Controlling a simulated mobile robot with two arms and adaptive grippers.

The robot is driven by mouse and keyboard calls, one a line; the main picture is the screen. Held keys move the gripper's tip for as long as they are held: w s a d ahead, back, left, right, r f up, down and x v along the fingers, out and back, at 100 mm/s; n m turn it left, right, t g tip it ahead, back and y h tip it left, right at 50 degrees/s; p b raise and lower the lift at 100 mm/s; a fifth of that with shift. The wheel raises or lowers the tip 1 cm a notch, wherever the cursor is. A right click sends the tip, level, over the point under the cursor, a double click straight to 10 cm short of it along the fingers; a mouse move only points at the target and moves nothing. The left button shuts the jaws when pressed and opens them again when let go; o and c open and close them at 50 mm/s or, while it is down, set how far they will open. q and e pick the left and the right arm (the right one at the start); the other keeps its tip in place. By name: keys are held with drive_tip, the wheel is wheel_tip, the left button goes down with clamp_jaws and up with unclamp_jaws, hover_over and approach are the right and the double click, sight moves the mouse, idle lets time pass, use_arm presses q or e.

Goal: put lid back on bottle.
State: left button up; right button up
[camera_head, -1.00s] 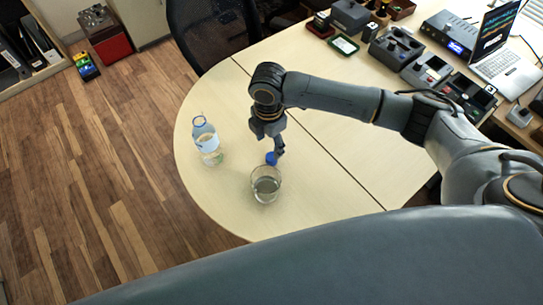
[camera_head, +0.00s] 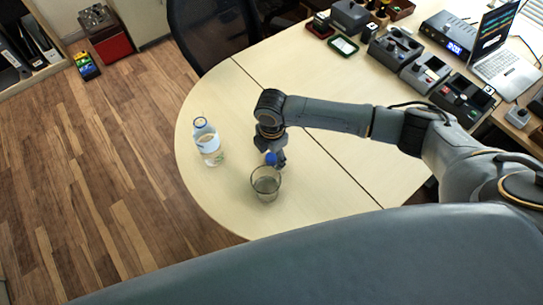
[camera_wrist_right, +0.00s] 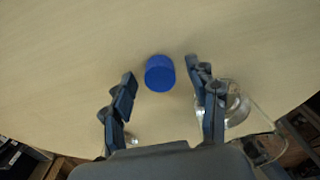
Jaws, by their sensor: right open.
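A clear bottle (camera_head: 208,148) with a pale label stands upright on the left of the table; a blue ring shows around its top. The small round blue lid (camera_head: 271,159) lies on the table to its right, just behind a drinking glass. My right gripper (camera_head: 274,153) is low over the lid and partly hides it. In the right wrist view, my gripper (camera_wrist_right: 160,82) is open and the lid (camera_wrist_right: 160,73) sits centred between its fingertips, with a gap on both sides. My left gripper is not in view.
The clear glass (camera_head: 266,184) stands close in front of the lid; in the wrist view it is beside the right finger (camera_wrist_right: 238,108). The light wooden table (camera_head: 330,190) is clear around them. Devices and a laptop (camera_head: 505,70) fill the back right. A dark chair (camera_head: 205,35) stands behind.

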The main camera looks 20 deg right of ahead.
sight(272, 157)
drive_tip(key=c, duration=0.8)
wheel_tip(272, 157, up, 10)
drive_tip(key=shift+b, duration=0.35)
idle(0.3)
